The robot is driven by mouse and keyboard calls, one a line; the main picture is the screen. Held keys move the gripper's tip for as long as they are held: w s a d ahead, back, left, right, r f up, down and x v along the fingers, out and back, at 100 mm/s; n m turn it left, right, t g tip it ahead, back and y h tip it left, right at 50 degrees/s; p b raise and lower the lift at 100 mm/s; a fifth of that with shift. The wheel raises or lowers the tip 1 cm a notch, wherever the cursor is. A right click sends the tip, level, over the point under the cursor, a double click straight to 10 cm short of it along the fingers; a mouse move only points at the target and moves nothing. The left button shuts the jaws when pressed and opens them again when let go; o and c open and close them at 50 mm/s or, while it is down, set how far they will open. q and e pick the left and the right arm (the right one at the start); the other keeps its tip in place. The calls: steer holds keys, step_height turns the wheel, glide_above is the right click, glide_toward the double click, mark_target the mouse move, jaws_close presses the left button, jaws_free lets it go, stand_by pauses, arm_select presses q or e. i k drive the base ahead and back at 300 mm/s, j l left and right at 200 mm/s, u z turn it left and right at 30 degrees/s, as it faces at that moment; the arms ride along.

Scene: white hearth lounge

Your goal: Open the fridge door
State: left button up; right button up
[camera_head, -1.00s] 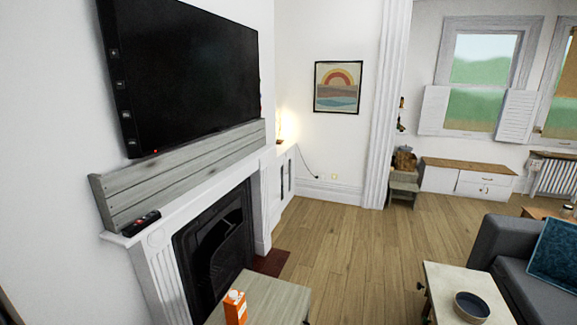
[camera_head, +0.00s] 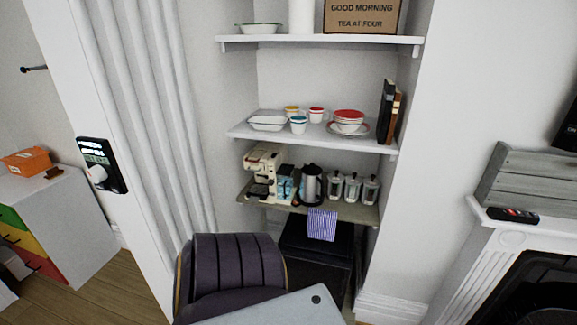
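A black box-shaped unit (camera_head: 313,268), which looks like a small fridge, stands on the floor under the lowest alcove shelf. Its front is dark, and its handle and door seam cannot be made out. Neither of my grippers is in view.
A pale flat surface (camera_head: 275,310) fills the bottom middle, in front of the chair. The lowest shelf (camera_head: 360,213) holds a coffee machine (camera_head: 266,168), a kettle (camera_head: 312,184) and jars. A fireplace (camera_head: 510,245) stands at right, a white cabinet (camera_head: 75,235) at left.

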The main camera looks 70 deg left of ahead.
mark_target(305, 269)
steer(key=u, duration=2.1)
